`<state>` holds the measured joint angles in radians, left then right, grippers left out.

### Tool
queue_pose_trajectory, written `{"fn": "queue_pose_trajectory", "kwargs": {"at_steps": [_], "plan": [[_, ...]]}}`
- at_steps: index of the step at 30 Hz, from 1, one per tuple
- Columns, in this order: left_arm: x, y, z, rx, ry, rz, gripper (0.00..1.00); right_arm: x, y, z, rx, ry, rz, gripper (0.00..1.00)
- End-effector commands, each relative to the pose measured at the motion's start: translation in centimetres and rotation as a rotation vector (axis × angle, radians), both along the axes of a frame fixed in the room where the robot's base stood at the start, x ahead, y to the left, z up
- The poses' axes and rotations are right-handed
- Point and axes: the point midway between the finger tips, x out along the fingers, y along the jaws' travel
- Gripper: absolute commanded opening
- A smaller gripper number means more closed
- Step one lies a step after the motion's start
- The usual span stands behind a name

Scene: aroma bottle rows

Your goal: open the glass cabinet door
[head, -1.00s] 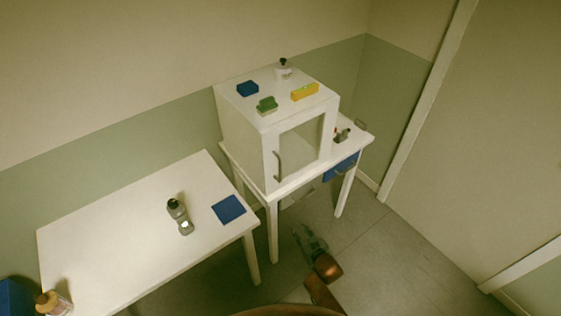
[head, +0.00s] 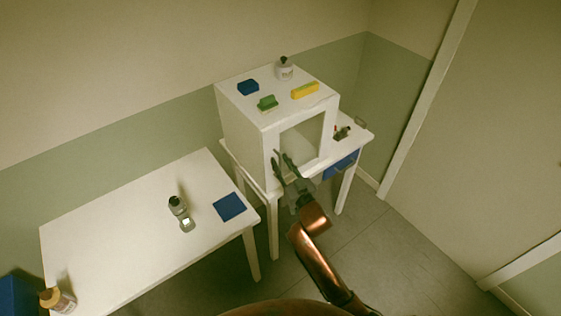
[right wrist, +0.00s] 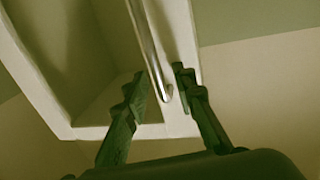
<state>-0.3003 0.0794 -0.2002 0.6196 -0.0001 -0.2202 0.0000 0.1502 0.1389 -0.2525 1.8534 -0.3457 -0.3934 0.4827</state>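The white glass cabinet (head: 245,132) stands on a white table, its front facing right and toward me. Its door (head: 313,128) looks shut, with a pale frame around the pane. My right gripper (head: 283,160) is at the left side of the door, over the handle, which it largely hides in the head view. In the right wrist view the metal bar handle (right wrist: 152,50) runs down between the two fingers of the gripper (right wrist: 158,85). The fingers are spread, with a gap on each side of the handle. My left gripper is not in view.
On the cabinet top are a blue block (head: 248,87), a green sponge-like block (head: 267,103), a yellow block (head: 305,90) and a white bottle (head: 284,69). A second white table (head: 120,235) at left holds bottles and a blue mat (head: 229,207).

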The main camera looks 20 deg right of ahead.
Motion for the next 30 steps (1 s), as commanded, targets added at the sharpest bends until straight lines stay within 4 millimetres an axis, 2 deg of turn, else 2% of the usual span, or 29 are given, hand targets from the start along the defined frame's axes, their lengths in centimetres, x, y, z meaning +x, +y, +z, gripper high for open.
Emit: {"fn": "queue_pose_trajectory", "kwargs": {"at_steps": [4,12,22,30], "plan": [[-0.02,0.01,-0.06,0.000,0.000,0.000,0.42,0.88,0.16,-0.02,0.000,0.000,0.000,0.25],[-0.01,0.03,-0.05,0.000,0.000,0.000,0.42,0.95,0.17,-0.02,0.000,0.001,0.000,0.24],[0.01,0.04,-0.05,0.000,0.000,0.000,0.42,0.92,0.15,-0.02,0.000,0.001,0.000,0.01],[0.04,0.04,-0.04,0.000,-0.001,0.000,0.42,0.92,0.15,-0.01,0.000,0.000,0.000,0.00]]}}
